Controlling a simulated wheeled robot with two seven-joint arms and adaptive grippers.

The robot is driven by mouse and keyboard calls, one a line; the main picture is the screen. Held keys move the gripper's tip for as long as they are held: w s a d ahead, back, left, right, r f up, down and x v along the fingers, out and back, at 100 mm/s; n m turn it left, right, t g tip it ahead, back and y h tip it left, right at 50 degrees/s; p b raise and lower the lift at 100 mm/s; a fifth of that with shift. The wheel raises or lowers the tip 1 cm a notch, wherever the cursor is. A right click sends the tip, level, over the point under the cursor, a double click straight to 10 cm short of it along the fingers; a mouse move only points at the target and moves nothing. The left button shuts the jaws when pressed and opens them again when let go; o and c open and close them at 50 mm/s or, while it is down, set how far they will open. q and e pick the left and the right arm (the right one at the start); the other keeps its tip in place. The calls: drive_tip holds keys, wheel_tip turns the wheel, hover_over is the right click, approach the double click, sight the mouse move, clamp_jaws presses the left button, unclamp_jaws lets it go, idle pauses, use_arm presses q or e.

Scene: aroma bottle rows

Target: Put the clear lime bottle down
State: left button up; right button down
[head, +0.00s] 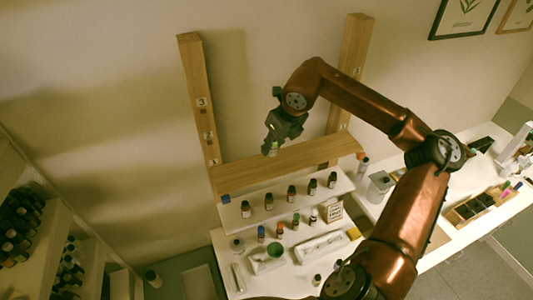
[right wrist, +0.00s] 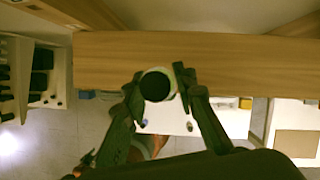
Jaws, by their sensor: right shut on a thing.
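My right gripper (head: 274,142) is shut on the clear lime bottle (head: 270,150), a small pale-green bottle. In the head view it appears against the wooden shelf board (head: 315,152), near the board's upper left part. In the right wrist view the bottle's round dark cap (right wrist: 156,87) is between the two fingers (right wrist: 158,82), with a pale rim around it. The bottle overlaps the front edge of the board (right wrist: 240,62) in that view. I cannot tell whether its base touches the board. My left gripper is not in view.
The wooden board looks bare between two posts (head: 198,100). Below it, a white step (head: 300,203) bears several dark bottles. Bottle racks (head: 18,225) stand at the left.

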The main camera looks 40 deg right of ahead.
drive_tip(key=w+f, duration=0.1)
drive_tip(key=w+d+f+p, duration=0.1)
drive_tip(key=f, duration=0.1)
drive_tip(key=shift+w+d+f, duration=0.1)
drive_tip(key=shift+w+f, duration=0.2)
drive_tip(key=shift+w, duration=0.05)
drive_tip(key=f, duration=0.1)
drive_tip(key=f+p, duration=0.2)
drive_tip(key=shift+w+d, duration=0.2)
drive_tip(key=shift+w, duration=0.05)
drive_tip(key=shift+f, duration=0.45)
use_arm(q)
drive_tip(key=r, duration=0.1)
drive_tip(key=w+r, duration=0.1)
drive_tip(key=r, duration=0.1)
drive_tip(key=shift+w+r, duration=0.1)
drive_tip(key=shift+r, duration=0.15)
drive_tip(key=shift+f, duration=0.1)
use_arm(e)
drive_tip(key=shift+f, duration=0.1)
drive_tip(key=c, duration=1.6)
unclamp_jaws()
